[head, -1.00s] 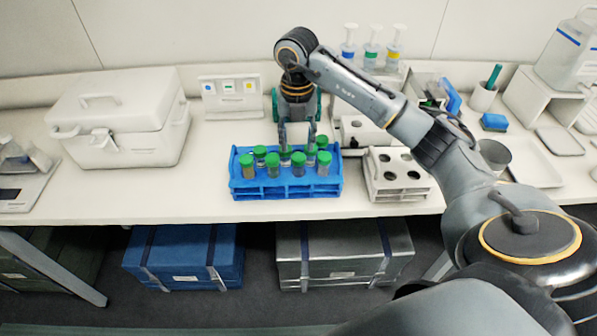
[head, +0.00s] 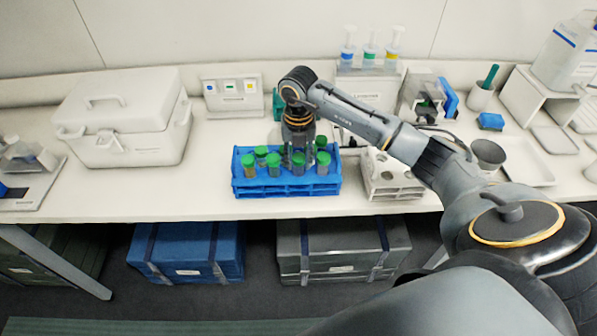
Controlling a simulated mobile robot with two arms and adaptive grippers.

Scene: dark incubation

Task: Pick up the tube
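Several green-capped tubes stand upright in a blue rack (head: 290,190) near the front edge of the bench. My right gripper (head: 299,156) points down over the right half of the rack. Its fingers are low, on either side of a green-capped tube (head: 299,159) in the front row. I cannot tell whether they touch or grip it. Another tube (head: 323,160) stands just to the right, and one (head: 273,161) to the left. The gripper body hides part of the back row. My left gripper is not in view.
A white rack with round holes (head: 393,188) stands just right of the blue rack. A white lidded box (head: 125,115) is at the left. Pump bottles (head: 370,50) and a small sign panel (head: 232,95) stand behind. Bench between box and blue rack is clear.

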